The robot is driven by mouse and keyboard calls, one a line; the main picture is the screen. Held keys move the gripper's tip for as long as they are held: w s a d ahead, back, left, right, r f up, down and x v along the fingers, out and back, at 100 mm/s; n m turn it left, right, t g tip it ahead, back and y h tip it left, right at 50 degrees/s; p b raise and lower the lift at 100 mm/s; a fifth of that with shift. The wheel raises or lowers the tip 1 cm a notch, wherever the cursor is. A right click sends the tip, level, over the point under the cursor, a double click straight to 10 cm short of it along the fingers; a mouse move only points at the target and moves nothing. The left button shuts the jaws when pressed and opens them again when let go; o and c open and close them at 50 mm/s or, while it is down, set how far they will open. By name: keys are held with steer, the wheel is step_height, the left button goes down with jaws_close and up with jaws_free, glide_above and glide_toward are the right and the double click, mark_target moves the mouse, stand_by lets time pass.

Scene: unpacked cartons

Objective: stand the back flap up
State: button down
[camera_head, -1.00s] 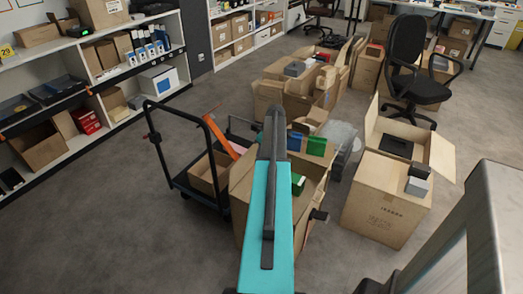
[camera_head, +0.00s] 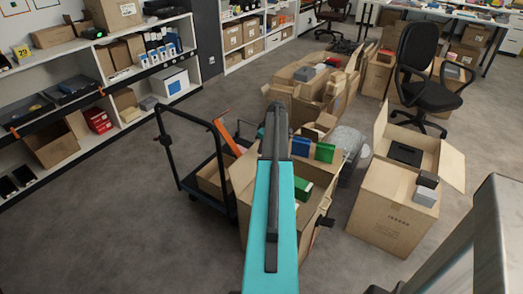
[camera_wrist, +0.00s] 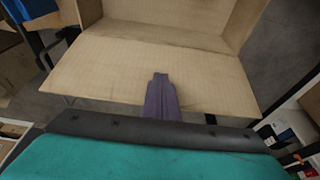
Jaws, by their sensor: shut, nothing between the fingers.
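An open carton (camera_head: 250,222) stands in front of me, partly hidden behind my teal arm. A blue box (camera_head: 300,146) and green boxes (camera_head: 324,152) show in or at it. In the wrist view a cardboard flap (camera_wrist: 105,72) slopes out towards the camera from a fold line, with another cardboard panel rising at the right. My gripper (camera_wrist: 160,76) is shut and empty, its purple-grey fingers overlapping the flap's near edge in the picture. I cannot tell whether they touch it. The head view does not clearly show the fingers, nor which flap is the back one.
A dark hand cart (camera_head: 212,194) stands close on the left. Another open carton (camera_head: 390,205) with small boxes is on the right, and more cartons (camera_head: 305,100) stand behind. An office chair (camera_head: 428,75) is at the back right. Shelves line the left. Floor at the lower left is clear.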

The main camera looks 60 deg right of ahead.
steer(key=p+v, duration=0.2)
steer(key=v, duration=0.4)
steer(key=shift+w+r+p, duration=0.25)
steer(key=shift+r+p, duration=0.1)
steer(key=shift+s, duration=0.1)
stand_by(0.4)
